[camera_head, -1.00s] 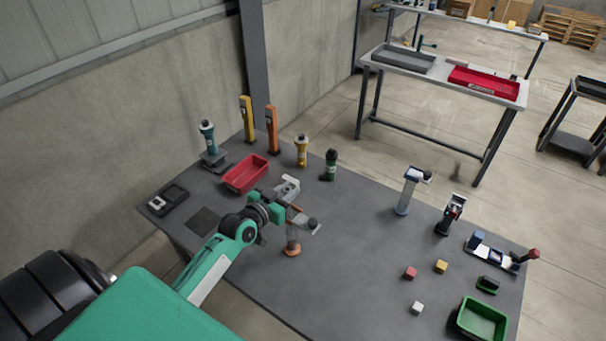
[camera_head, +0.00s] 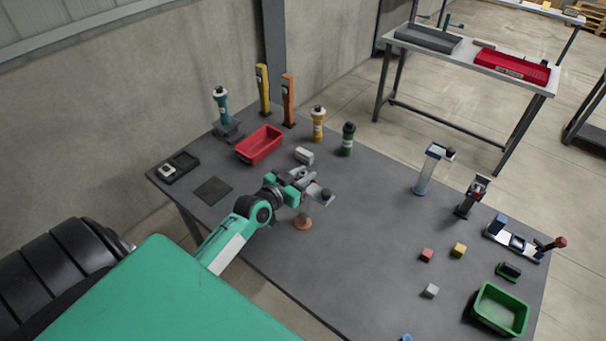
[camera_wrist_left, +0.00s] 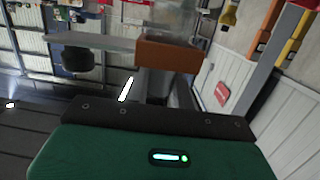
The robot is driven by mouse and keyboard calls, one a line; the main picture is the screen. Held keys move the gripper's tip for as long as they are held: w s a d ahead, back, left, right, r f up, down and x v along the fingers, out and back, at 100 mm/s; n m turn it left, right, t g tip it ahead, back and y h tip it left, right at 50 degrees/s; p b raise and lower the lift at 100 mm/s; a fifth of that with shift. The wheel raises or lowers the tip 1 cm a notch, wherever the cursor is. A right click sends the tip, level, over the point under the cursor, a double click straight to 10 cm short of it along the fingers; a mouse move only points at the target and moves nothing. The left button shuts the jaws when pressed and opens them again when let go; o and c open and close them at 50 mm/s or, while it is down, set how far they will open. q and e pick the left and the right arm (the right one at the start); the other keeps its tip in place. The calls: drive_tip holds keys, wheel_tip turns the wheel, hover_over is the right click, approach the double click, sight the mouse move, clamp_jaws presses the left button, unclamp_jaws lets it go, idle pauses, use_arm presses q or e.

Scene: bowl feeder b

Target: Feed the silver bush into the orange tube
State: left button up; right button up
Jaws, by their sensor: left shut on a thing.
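The orange tube (camera_head: 303,222) stands upright on the table, a pale see-through tube on an orange foot. A flat grey plate with a black knob (camera_head: 326,195) juts from its upper part. In the left wrist view its orange collar (camera_wrist_left: 170,55) and the black knob (camera_wrist_left: 78,61) show close by. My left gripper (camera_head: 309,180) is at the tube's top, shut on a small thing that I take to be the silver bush. It is mostly hidden by the jaws, and I cannot tell whether it touches the tube. My right gripper is not in view.
A pale grey block (camera_head: 304,156) lies behind the gripper. A red tray (camera_head: 260,144), a yellow bottle (camera_head: 318,123) and a dark green bottle (camera_head: 347,139) stand farther back. A blue-based tube stand (camera_head: 424,172) and small cubes are to the right. The table's middle is clear.

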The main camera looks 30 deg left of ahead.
sight(303, 173)
use_arm(q)
drive_tip(key=shift+w+f, duration=0.1)
drive_tip(key=shift+f, duration=0.4)
drive_tip(key=o, duration=1)
drive_tip(key=shift+o, duration=0.2)
wheel_tip(303, 173, up, 7)
drive_tip(key=p, duration=0.6)
drive_tip(key=shift+r, duration=0.15)
drive_tip(key=shift+d, duration=0.1)
